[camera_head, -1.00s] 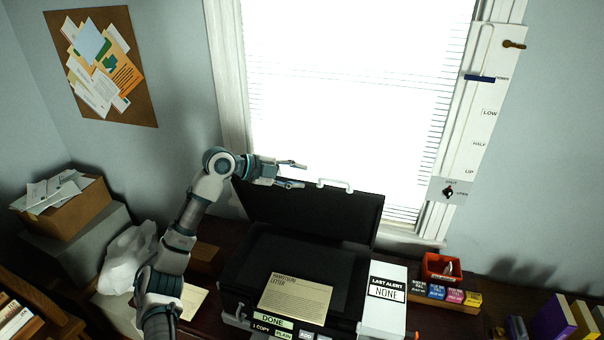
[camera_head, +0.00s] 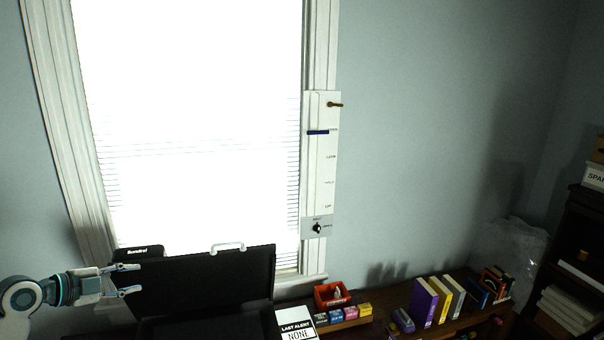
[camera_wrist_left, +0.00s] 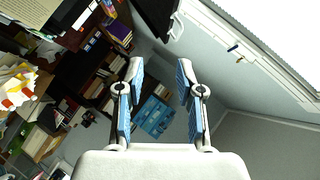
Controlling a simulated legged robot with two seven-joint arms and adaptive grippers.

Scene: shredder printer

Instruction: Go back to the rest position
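My left gripper (camera_head: 128,281) is at the lower left of the head view, in front of the raised black lid (camera_head: 205,283) of the printer. Its two fingers are apart with nothing between them. In the left wrist view the blue-padded fingers (camera_wrist_left: 158,88) also stand apart and empty. The lid is open and upright, with a white handle (camera_head: 228,247) on its top edge. The printer's body is mostly cut off by the bottom of the head view. My right gripper is in neither view.
The bright window (camera_head: 195,130) is behind the lid, with a slider panel (camera_head: 322,165) at its right. A red bin (camera_head: 331,294), small colored boxes (camera_head: 350,313) and upright books (camera_head: 424,303) stand along the desk to the right. A dark shelf (camera_head: 570,270) is at the far right.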

